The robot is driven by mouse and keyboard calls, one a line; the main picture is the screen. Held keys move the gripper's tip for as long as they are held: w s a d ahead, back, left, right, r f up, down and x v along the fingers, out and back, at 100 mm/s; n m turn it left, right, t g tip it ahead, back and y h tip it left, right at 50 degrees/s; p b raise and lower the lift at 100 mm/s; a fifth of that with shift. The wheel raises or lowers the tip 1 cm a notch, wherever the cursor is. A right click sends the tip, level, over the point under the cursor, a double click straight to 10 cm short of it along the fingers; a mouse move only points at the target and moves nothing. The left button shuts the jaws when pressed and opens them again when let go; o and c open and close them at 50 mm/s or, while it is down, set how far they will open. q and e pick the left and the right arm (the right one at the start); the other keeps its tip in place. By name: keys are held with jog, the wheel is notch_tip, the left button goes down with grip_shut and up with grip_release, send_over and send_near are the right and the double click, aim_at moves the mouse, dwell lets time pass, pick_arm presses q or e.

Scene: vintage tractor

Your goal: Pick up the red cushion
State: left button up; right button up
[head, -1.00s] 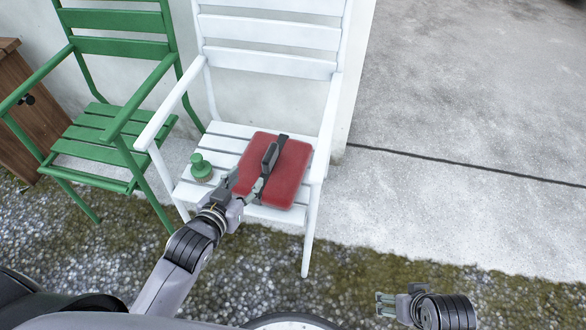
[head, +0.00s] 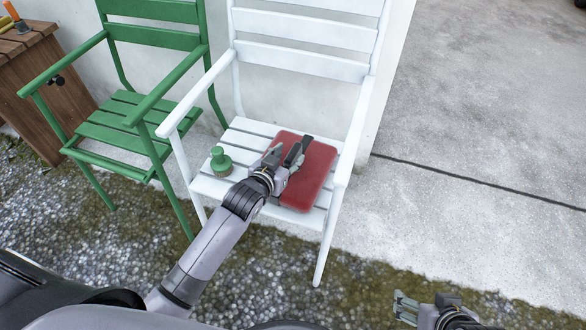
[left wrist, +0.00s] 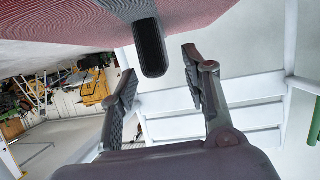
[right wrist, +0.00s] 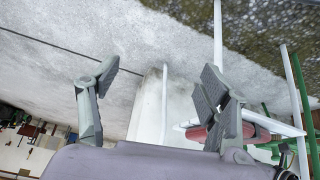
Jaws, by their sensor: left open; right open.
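The red cushion (head: 317,180) lies on the seat of the white chair (head: 246,138) in the head view. A dark elongated piece lies on top of it. My left gripper (head: 286,158) is open over the cushion's left part, its fingers near the dark piece. In the left wrist view, the cushion's red underside or face (left wrist: 60,22) fills the top, and the dark piece's rounded end (left wrist: 150,48) sits between or just beyond the open fingers; contact cannot be told. My right gripper (head: 403,307) is open and empty, low at the right, away from the chair.
A green round-topped object (head: 221,160) stands on the seat left of the cushion. The white chair's armrests flank the seat. A green chair (head: 125,120) and a wooden box-like table (head: 40,75) stand to the left. Concrete ground (head: 480,130) at the right is clear.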

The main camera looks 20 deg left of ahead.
aim_at(293, 154)
pick_arm(q)
jog(key=x, duration=0.1)
jog(key=b+x, duration=0.1)
jog(key=x, duration=0.1)
jog(key=shift+w+d+f, duration=0.1)
jog(key=shift+w+f, duration=0.05)
jog(key=shift+f, duration=0.15)
pick_arm(e)
jog(key=w+a+r+t+y, duration=0.1)
jog(key=w+a+r+t, duration=0.1)
jog(key=w, duration=0.5)
jog(key=shift+a+r+t, duration=0.2)
jog(key=shift+r+t, duration=0.6)
jog(key=shift+t, duration=0.2)
pick_arm(q)
jog(key=shift+c, duration=0.3)
grip_shut()
